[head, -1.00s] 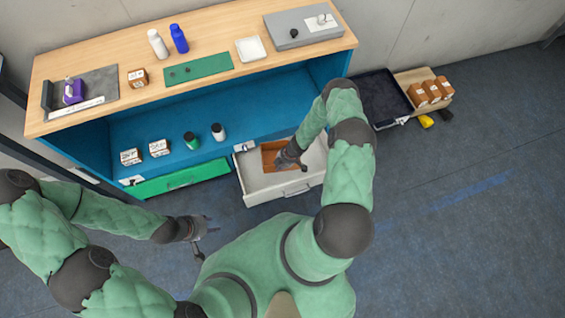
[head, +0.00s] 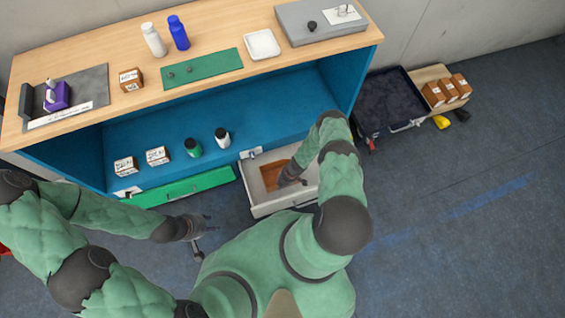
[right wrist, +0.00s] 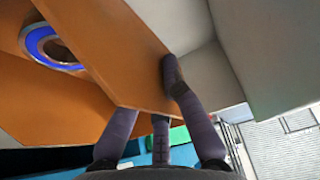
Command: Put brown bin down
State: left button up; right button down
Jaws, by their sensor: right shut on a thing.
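The brown bin (head: 272,176) sits inside the open white drawer (head: 286,204), toward the drawer's left and back. It looks level in the head view, but I cannot tell whether it rests on the drawer floor. My right gripper (head: 288,178) is shut on the bin's right wall. In the right wrist view, the brown bin (right wrist: 95,45) fills the upper left, with the gripper's fingers (right wrist: 160,115) on its wall. A blue ring-shaped thing (right wrist: 50,45) shows there too. My left gripper (head: 204,226) is open and empty in front of the green drawer front.
The blue shelf unit (head: 250,110) with a wooden top stands behind the drawer. Small boxes, a green bottle (head: 192,147) and a white bottle (head: 222,138) stand on its lower shelf. A dark open case (head: 390,102) lies on the floor at right, beside a board with brown boxes (head: 447,90).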

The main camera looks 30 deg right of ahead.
notch_tip(320, 180, down, 6)
jog(key=b, duration=0.3)
dwell(0.3)
jog(key=c, duration=1.4)
grip_release()
jog(key=shift+f, duration=0.1)
